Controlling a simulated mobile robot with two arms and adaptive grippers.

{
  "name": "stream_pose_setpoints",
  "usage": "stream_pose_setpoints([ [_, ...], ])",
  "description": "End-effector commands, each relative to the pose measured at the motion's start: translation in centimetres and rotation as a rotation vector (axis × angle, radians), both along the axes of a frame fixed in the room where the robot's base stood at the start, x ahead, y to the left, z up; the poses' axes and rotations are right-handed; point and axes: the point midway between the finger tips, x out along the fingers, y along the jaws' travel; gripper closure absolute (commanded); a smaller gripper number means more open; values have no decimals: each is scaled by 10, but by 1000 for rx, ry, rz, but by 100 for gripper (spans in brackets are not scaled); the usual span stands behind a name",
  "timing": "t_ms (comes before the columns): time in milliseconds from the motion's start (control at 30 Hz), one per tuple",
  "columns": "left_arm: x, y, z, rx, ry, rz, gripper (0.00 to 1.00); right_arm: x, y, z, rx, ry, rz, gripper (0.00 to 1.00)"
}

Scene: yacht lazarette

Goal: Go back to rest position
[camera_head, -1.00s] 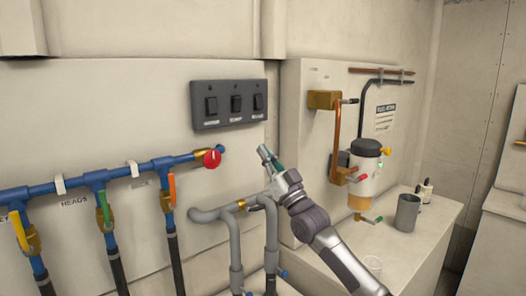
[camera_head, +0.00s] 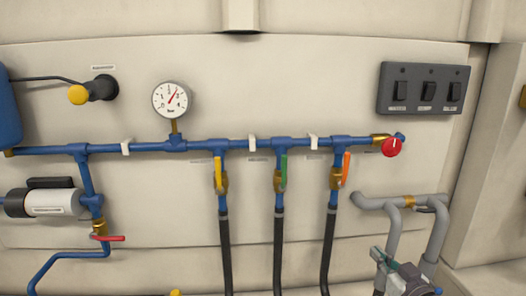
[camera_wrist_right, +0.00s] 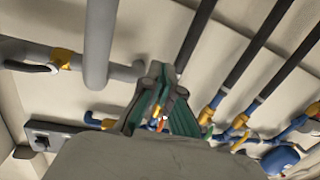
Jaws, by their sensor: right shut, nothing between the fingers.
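My right gripper (camera_head: 379,258) shows at the lower right of the head view, in front of the grey pipes and near the bottom edge. It is shut and empty. In the right wrist view its green-padded fingers (camera_wrist_right: 163,84) come together, with pipes and the wall behind them. My left gripper is in neither view.
A blue pipe (camera_head: 350,143) runs along the wall with a gauge (camera_head: 171,99), a red knob (camera_head: 391,147) and yellow, green and orange valve handles. Grey pipes (camera_head: 393,232) stand close behind my right gripper. A switch panel (camera_head: 424,90) is above. A pump (camera_head: 45,202) is at left.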

Motion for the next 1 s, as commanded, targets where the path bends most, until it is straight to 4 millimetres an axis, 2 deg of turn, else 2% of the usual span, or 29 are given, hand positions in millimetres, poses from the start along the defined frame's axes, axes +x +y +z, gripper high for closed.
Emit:
stream_pose_setpoints([
  [33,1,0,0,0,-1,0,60,-20,18,-33,-14,96,10,100],
  [100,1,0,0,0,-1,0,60,-50,36,-73,-46,233,16,100],
  [167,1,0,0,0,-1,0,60,-80,50,-104,-74,352,16,100],
  [200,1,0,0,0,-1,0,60,-102,58,-123,-92,432,13,100],
  [300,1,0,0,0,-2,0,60,-155,70,-158,-129,610,1,100],
  [500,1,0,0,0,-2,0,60,-233,78,-191,-171,854,-28,100],
  [700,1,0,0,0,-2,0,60,-294,80,-204,-193,1032,-59,100],
  [900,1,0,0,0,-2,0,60,-347,79,-206,-205,1188,-91,100],
  [933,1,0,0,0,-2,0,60,-353,79,-209,-207,1208,-95,100],
  [1000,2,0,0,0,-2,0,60,-344,79,-228,-211,1208,-93,100],
])
